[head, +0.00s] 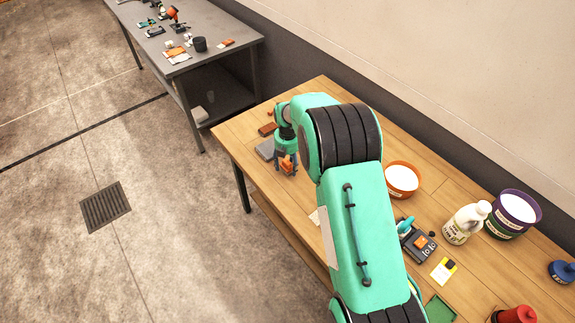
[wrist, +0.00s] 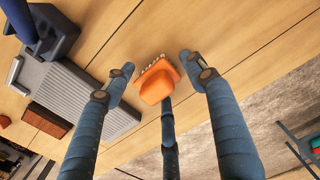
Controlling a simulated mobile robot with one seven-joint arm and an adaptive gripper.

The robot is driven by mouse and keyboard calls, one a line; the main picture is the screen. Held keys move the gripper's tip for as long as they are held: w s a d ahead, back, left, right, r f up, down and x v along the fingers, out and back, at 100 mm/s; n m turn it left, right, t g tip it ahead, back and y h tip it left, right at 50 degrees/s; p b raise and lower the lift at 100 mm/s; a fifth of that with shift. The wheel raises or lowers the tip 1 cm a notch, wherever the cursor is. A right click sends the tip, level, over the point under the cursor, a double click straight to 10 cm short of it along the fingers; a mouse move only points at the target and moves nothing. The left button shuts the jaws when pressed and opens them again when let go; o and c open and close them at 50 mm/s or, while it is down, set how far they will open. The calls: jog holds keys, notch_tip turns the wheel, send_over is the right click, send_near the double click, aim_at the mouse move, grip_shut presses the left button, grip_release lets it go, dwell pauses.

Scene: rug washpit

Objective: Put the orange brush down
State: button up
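The orange brush (wrist: 158,82) shows in the wrist view between the spread fingers of my gripper (wrist: 155,72), with pale bristles along its upper edge. Gaps show between it and the left and right fingertips. A third finger comes up from below and ends at its lower edge; I cannot tell if it touches. The brush appears to be at the wooden tabletop. In the head view the brush (head: 289,165) is a small orange patch at my gripper (head: 286,161), near the table's left edge, partly hidden by the fingers.
A grey ribbed slab (wrist: 85,92) and a brown block (wrist: 47,120) lie beside my gripper. The wooden table (head: 238,136) also holds an orange bowl (head: 388,190), a white bottle (head: 467,222) and a purple tub (head: 497,225). A grey table (head: 225,24) stands behind. Bare wood lies around the brush.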

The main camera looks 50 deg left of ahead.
aim_at(288, 162)
notch_tip(288, 162, up, 12)
jog(key=shift+r, duration=0.15)
dwell(0.7)
dwell(0.6)
dwell(0.4)
